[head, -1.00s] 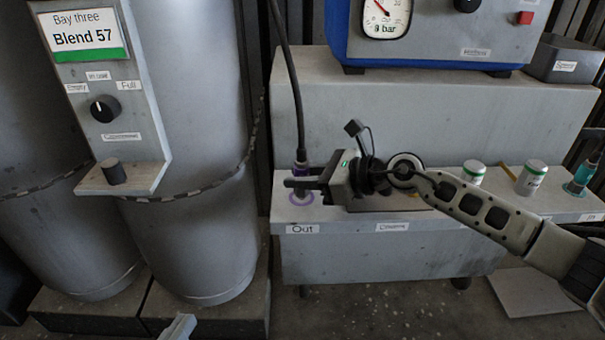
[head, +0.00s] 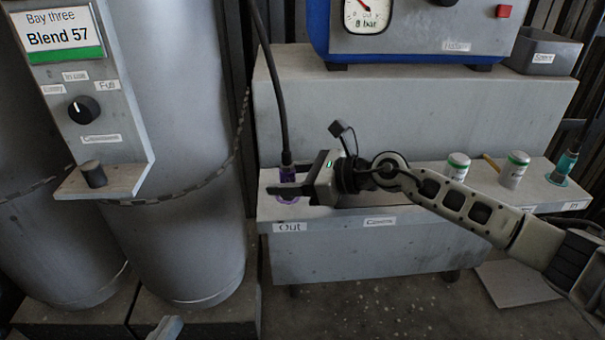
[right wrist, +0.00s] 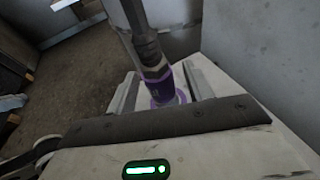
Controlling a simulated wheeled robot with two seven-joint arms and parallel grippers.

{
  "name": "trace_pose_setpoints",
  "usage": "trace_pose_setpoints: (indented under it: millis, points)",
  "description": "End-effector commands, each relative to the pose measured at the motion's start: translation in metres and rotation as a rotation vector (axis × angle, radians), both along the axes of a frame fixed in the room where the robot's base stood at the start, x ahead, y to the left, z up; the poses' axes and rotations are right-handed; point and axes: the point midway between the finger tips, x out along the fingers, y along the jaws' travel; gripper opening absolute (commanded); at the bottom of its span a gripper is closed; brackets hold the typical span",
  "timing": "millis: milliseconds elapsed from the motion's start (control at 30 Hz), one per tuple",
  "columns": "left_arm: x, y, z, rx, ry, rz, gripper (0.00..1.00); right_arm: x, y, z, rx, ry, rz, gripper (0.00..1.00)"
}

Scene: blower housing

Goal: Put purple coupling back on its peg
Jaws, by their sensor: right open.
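The purple coupling (head: 288,173) hangs at the lower end of a black hose, upright above the ledge marked "Out". A purple ring (head: 287,200) lies on the ledge beneath it. My right gripper (head: 280,191) reaches in from the right at the coupling. In the right wrist view the coupling (right wrist: 156,73) stands between the two spread fingers (right wrist: 163,92), with a gap on the right side. The fingers partly hide the coupling's lower end in the head view, so I cannot tell how it sits on its peg. A pale tip of my left gripper (head: 166,328) shows at the bottom edge; its jaws are unclear.
Two white-and-green cans (head: 457,166) and a teal coupling (head: 563,168) stand further right on the ledge (head: 340,240). A blue gauge box (head: 420,30) is above. Grey cylinders (head: 190,150) with a control panel (head: 85,110) stand left.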

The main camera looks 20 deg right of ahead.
Motion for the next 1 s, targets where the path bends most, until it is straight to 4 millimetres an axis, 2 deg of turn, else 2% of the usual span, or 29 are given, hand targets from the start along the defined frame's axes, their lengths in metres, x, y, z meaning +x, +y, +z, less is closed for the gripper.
trace_pose_setpoints:
  millis: [33,167,233,300,600,800,1000]
  points:
    - [-0.001,-0.002,-0.028,0.025,0.044,-0.006,0.0,0.0,0.0,-0.005,0.0,0.0,0.0,0.52]
    - [0.0,-0.006,-0.012,-0.043,0.032,-0.011,0.0,0.0,0.0,-0.005,0.0,0.0,0.0,0.52]
    - [0.001,-0.009,0.003,-0.103,0.023,-0.016,0.0,0.0,0.0,-0.004,0.0,0.0,-0.001,0.52]
    - [0.0,-0.008,0.001,-0.083,0.03,-0.014,0.0,-0.013,-0.018,0.002,-0.004,0.003,-0.004,0.52]
    - [0.001,-0.006,0.003,-0.07,0.027,-0.011,0.0,-0.058,-0.072,0.025,-0.005,0.002,-0.004,0.52]
    - [0.001,-0.006,0.005,-0.079,0.025,-0.011,0.0,-0.081,-0.098,0.038,-0.004,-0.001,-0.001,0.52]
    - [0.001,-0.006,0.005,-0.075,0.025,-0.01,0.0,-0.092,-0.112,0.045,0.001,-0.002,-0.003,0.52]
